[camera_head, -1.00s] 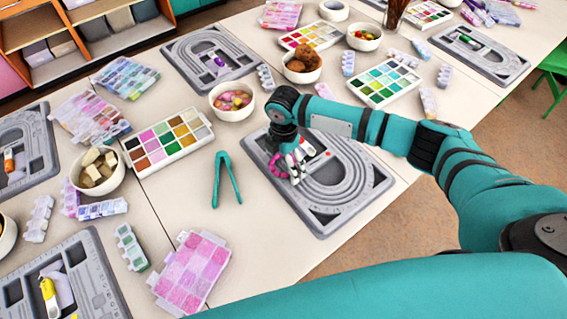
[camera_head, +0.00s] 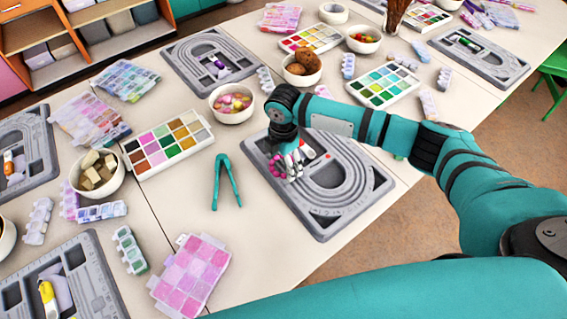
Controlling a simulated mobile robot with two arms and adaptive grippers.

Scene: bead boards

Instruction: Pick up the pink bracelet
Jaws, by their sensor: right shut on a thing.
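The pink bracelet (camera_head: 275,167) is at the left part of the grey bead board (camera_head: 322,225) in front of my right arm. My right gripper (camera_head: 293,172) is shut on the bracelet, low over the board. The fingers hide part of the bracelet, and I cannot tell whether it still touches the board. My left gripper is not in view.
Teal tweezers (camera_head: 226,181) lie left of the board. A bowl of beads (camera_head: 231,103) and a paint-like colour tray (camera_head: 167,144) stand behind them. A pink bead box (camera_head: 190,275) lies at the front. Bare table shows around the tweezers.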

